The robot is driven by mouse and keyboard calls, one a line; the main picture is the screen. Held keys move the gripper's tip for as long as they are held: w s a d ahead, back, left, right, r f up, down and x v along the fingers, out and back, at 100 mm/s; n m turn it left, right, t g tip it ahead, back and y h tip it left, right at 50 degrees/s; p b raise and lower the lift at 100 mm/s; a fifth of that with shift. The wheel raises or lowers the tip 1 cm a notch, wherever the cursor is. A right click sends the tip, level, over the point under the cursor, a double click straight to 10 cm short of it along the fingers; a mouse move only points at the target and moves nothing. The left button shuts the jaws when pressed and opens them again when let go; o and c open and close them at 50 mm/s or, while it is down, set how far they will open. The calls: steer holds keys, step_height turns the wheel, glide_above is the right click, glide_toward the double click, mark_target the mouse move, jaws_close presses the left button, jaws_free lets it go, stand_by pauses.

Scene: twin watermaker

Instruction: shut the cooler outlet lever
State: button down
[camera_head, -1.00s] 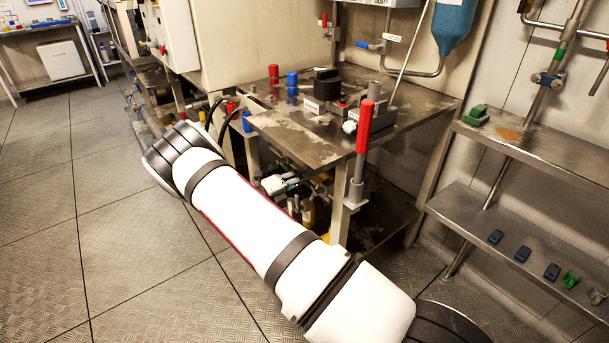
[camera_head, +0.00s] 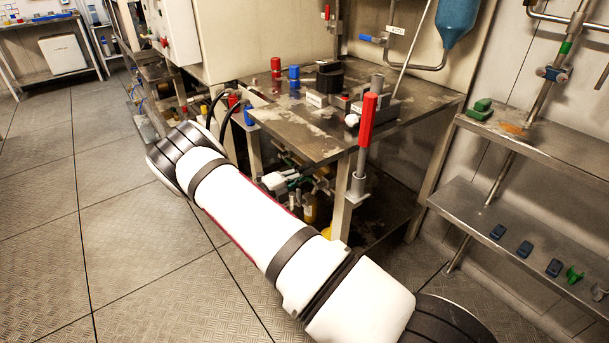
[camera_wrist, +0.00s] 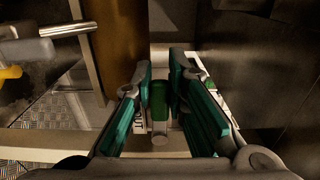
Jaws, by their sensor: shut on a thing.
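In the wrist view my gripper (camera_wrist: 161,68) has its two green-padded fingers on either side of a small green lever handle (camera_wrist: 158,98), and it is shut on it. The lever's rounded grey end points toward the camera. A white label, partly covered by the left finger, shows letters like "OUT" (camera_wrist: 138,127) beside it. I cannot tell the lever's exact angle. In the head view my white arm reaches to the steel bench, and the lever cannot be made out under it.
The steel bench (camera_head: 310,138) carries red and blue caps. A red-handled upright lever (camera_head: 367,118) stands at its front corner. Steel shelves (camera_head: 520,236) with small blue and green items are at right. In the wrist view a metal bar (camera_wrist: 68,30) and yellow part (camera_wrist: 10,72) lie left.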

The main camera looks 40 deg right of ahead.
steer(key=c, duration=1.6)
jaws_free()
steer(key=shift+o, duration=0.2)
steer(key=a, duration=1.2)
steer(key=shift+s, duration=0.2)
